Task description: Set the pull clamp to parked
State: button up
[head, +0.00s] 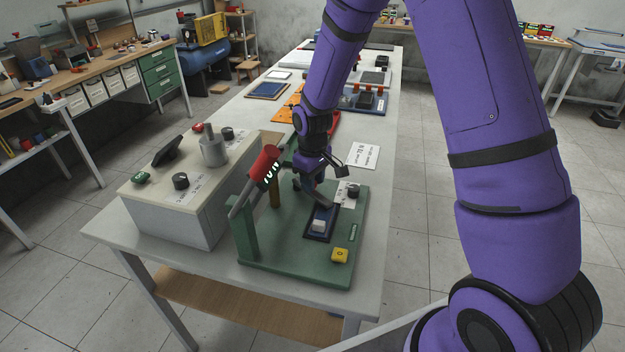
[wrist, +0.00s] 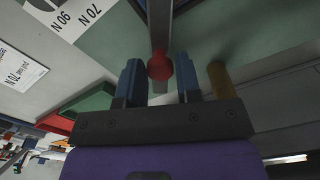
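The pull clamp stands on a green base plate (head: 290,262). Its grey lever (head: 240,197) leans up to the right from a green bracket (head: 245,235) and ends in a red grip (head: 264,163) with white marks. My gripper is just right of the grip in the head view, where its fingertips are partly hidden. In the wrist view my gripper (wrist: 160,88) is open, its blue fingers on either side of a red rounded end (wrist: 160,67) on a grey bar. Gaps show on both sides. I cannot tell how deep it sits between them.
A brass post (head: 274,193) stands close beside the lever, also in the wrist view (wrist: 220,82). A dark blue block with a light piece (head: 318,225) and a yellow tag (head: 339,256) are on the plate. A pale box (head: 165,218) with knobs stands left.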

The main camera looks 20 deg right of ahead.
grip_shut()
jog(key=shift+s+a+m, duration=0.15)
jog(key=shift+a+m, duration=0.75)
jog(key=shift+m, duration=0.6)
jog(key=shift+o, duration=2.4)
grip_release()
notch_tip(320, 180, up, 11)
